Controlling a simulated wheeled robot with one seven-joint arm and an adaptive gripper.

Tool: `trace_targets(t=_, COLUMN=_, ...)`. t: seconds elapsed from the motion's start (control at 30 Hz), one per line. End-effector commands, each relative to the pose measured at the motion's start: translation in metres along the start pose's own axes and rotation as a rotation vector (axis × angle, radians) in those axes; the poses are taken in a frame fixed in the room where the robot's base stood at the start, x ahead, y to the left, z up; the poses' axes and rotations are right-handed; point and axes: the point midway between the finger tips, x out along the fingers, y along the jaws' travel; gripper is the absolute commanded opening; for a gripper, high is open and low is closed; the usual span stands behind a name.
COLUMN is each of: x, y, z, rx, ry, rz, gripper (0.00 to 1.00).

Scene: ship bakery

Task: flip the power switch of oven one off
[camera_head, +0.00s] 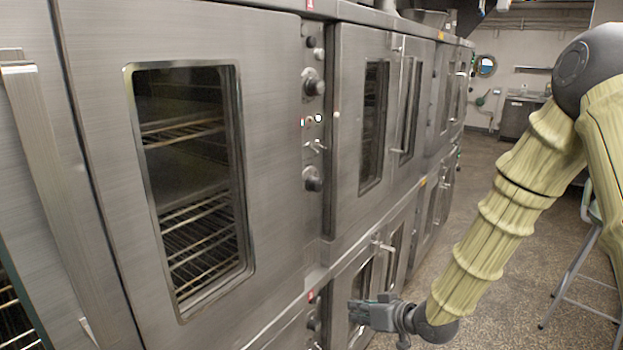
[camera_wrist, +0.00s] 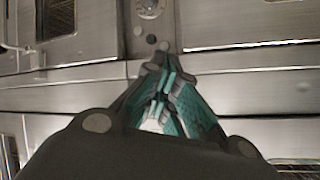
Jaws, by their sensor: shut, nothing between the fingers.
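An upper oven (camera_head: 270,80) with a large window fills the left of the head view, its door shut. Its upright control strip (camera_head: 312,225) carries knobs, small lights and a small lever-like switch (camera_head: 315,146). No label tells me which oven is oven one. My gripper (camera_head: 356,312) is low, in front of the lower ovens, below and right of that switch and apart from it. In the wrist view its teal-padded fingers (camera_wrist: 165,85) are together and empty, below a steel strip with a knob (camera_wrist: 150,8) and small round fittings. Whether one is a power switch I cannot tell.
More steel ovens (camera_head: 425,100) run back along the left, with door handles (camera_head: 402,95) standing out. A lower control strip (camera_head: 315,310) shows left of my gripper. A stool (camera_head: 575,270) stands at the right. The speckled floor of the aisle is clear further back.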

Motion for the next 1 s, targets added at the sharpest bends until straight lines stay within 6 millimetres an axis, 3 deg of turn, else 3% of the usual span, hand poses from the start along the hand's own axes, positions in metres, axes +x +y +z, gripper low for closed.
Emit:
trace_targets(t=0.03, x=-0.016, y=-0.011, z=-0.047, rx=-0.03, ry=0.039, rz=-0.021, gripper=0.0)
trace_targets(t=0.2, x=-0.054, y=-0.042, z=-0.159, rx=-0.134, ry=0.146, rz=-0.099, gripper=0.0)
trace_targets(t=0.4, x=-0.109, y=-0.083, z=-0.279, rx=-0.264, ry=0.254, rz=-0.183, gripper=0.0)
trace_targets(t=0.5, x=-0.134, y=-0.101, z=-0.326, rx=-0.323, ry=0.296, rz=-0.215, gripper=0.0)
trace_targets(t=0.6, x=-0.154, y=-0.115, z=-0.358, rx=-0.367, ry=0.324, rz=-0.239, gripper=0.0)
trace_targets(t=0.7, x=-0.167, y=-0.123, z=-0.378, rx=-0.398, ry=0.342, rz=-0.253, gripper=0.0)
trace_targets(t=1.0, x=-0.174, y=-0.129, z=-0.388, rx=-0.417, ry=0.352, rz=-0.263, gripper=0.0)
